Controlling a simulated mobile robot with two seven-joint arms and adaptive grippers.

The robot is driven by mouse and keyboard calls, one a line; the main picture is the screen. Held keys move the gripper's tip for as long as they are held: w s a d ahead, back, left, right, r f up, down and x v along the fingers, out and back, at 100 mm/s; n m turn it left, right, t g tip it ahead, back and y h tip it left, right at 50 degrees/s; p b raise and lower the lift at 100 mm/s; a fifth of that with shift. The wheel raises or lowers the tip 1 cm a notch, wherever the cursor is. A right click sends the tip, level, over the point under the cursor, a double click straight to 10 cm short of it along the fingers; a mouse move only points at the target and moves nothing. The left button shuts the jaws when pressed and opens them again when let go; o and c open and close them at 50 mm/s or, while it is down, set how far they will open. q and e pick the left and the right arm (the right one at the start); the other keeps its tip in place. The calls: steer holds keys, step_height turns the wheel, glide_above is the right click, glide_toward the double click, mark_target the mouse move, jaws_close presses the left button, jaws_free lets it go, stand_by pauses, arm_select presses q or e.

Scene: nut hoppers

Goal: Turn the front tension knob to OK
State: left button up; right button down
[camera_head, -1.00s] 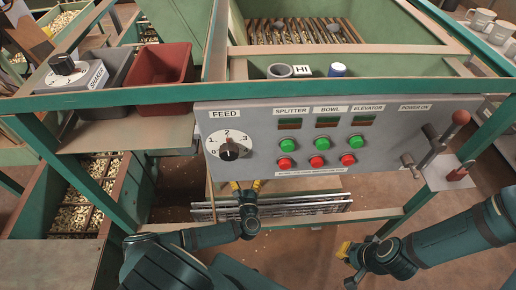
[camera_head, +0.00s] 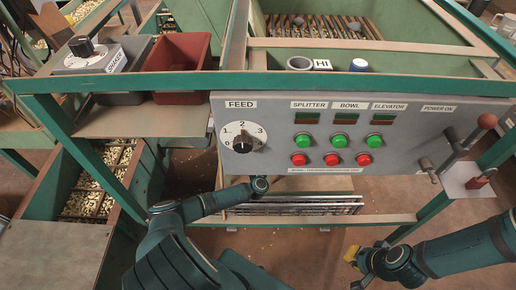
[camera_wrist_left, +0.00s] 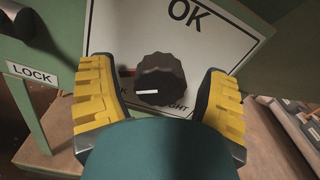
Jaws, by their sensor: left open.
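The tension knob (camera_wrist_left: 161,75), dark and scalloped, sits on a white label plate (camera_wrist_left: 225,45) in the left wrist view. OK is printed above it; lettering ending in K is at lower left and GHT at lower right, partly hidden. A white mark shows on the knob's lower left. My left gripper (camera_wrist_left: 158,84) is open, its yellow fingers on either side of the knob, with gaps visible. In the head view its fingers are hidden below the control panel (camera_head: 400,150). My right gripper (camera_head: 350,254) hangs at lower right, away from the panel; its opening is unclear.
A LOCK label (camera_wrist_left: 32,74) is on a green part left of the knob. The panel holds a FEED knob (camera_head: 243,147), green and red buttons, and levers (camera_head: 455,150) at right. A slatted rack (camera_head: 290,205) lies below. A red bin (camera_head: 178,65) stands upper left.

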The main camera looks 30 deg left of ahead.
arm_select(q)
steer(key=c, duration=1.2)
steer(key=shift+m, duration=0.7)
steer(key=m, duration=0.4)
steer(key=shift+m, duration=0.4)
steer(key=m, duration=0.5)
steer(key=shift+w+r, duration=0.1)
steer(key=m, duration=0.6)
steer(key=shift+m, duration=0.4)
steer(key=m+p, duration=0.1)
steer(key=m, duration=0.4)
steer(key=shift+m, duration=0.4)
